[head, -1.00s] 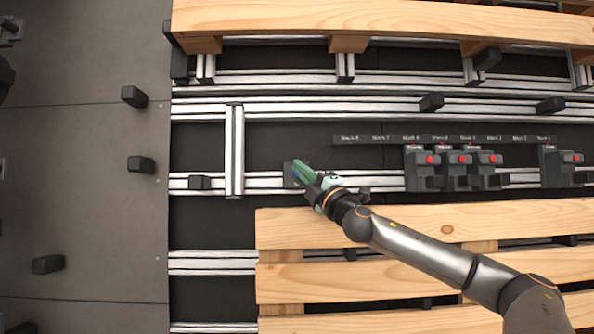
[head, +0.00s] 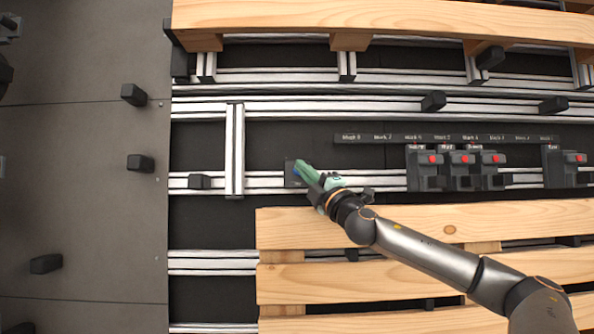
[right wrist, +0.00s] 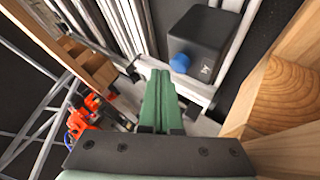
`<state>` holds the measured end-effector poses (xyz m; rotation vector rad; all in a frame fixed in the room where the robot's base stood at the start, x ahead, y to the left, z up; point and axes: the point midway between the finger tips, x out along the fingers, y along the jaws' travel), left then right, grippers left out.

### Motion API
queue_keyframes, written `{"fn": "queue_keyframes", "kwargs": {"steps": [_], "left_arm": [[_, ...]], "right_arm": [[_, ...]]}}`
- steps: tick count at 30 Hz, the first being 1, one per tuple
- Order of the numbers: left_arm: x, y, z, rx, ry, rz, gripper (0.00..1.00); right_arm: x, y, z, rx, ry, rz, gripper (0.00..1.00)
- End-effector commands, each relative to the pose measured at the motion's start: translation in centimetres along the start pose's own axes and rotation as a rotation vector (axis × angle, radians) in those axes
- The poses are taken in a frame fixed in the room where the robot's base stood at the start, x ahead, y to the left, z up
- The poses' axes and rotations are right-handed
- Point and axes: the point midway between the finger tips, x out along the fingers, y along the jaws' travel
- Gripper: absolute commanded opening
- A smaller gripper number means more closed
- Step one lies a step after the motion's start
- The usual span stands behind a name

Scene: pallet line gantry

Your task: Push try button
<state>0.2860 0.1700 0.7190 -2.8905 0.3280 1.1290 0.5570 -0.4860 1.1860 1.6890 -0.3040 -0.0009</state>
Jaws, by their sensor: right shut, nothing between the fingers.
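A dark box (right wrist: 205,40) with a round blue button (right wrist: 180,64) on its face shows in the right wrist view. In the head view the box (head: 290,178) sits on the aluminium rail, and my green fingers hide part of it. My right gripper (head: 301,167) is shut and empty, with its fingertips over the box in the head view. In the right wrist view the shut fingers (right wrist: 157,82) point just left of the blue button, with a small gap in the picture. Whether they touch the box cannot be told. My left gripper is not in view.
Several dark boxes with red buttons (head: 432,160) stand along the same rail to the right, under a strip of labels (head: 450,138). A wooden pallet (head: 410,220) lies just below my right gripper. Another pallet (head: 380,15) spans the top.

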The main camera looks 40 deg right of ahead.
Motion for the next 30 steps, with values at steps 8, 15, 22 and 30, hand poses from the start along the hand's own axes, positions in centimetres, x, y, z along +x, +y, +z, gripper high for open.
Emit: {"fn": "queue_keyframes", "kwargs": {"steps": [8, 15, 22, 30], "left_arm": [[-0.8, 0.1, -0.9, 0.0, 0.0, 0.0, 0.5], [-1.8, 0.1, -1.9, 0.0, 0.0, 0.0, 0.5], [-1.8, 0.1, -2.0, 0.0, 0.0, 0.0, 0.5], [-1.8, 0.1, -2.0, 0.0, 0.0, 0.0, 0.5]], "right_arm": [[-2.1, -0.9, -1.3, 0.01, 0.0, -0.046, 0.0], [-3.4, 0.7, -2.4, 0.007, 0.001, -0.036, 0.0], [-3.6, 1.0, -2.6, 0.003, 0.002, -0.03, 0.0], [-3.6, 1.1, -2.6, 0.002, 0.003, -0.028, 0.0]]}}
